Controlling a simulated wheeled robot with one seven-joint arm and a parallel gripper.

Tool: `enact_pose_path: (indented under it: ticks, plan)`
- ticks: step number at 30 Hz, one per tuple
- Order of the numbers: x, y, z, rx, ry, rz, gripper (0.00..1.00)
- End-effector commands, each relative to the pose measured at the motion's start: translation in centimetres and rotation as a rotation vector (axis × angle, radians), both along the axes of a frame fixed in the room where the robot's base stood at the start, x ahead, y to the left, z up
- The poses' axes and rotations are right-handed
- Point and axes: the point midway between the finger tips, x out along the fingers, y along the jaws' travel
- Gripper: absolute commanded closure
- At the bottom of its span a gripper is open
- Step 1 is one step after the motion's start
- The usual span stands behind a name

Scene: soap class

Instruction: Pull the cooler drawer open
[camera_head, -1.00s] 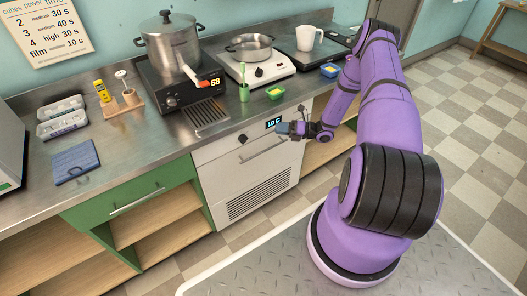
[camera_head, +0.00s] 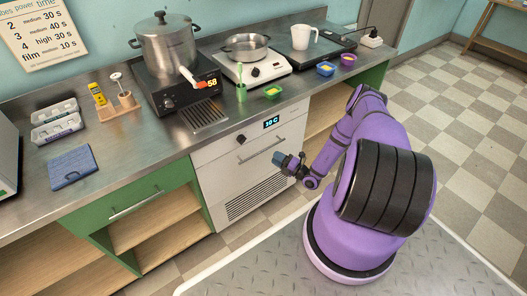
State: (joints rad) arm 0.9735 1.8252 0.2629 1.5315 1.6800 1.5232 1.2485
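The cooler drawer (camera_head: 228,164) is the white front under the counter, with a bar handle (camera_head: 262,150) across its upper part. Its front looks flush with the cabinet, so the drawer appears closed. Above the handle are a dark knob and a small lit display (camera_head: 271,123). My gripper (camera_head: 279,158) is in front of the drawer, just below and to the right of the handle's right end. I see no grip on the handle. The fingers are small and dark, and I cannot tell if they are open or shut.
A vented panel (camera_head: 262,192) is below the drawer front. A green drawer (camera_head: 140,194) with open shelves is to the left. The counter above holds pots on hot plates, a mug (camera_head: 302,38) and small coloured bowls. The floor in front of the cooler is clear.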

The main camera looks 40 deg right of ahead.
Motion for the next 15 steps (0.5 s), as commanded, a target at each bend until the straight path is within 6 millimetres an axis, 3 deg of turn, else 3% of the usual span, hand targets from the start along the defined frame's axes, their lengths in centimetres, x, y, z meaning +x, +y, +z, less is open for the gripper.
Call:
enact_pose_path:
  ticks: [6, 15]
  plan:
    - [3.6, 1.7, 0.8, -0.003, -0.001, 0.004, 0.63]
    - [6.3, 2.9, 1.3, -0.002, -0.002, 0.002, 0.63]
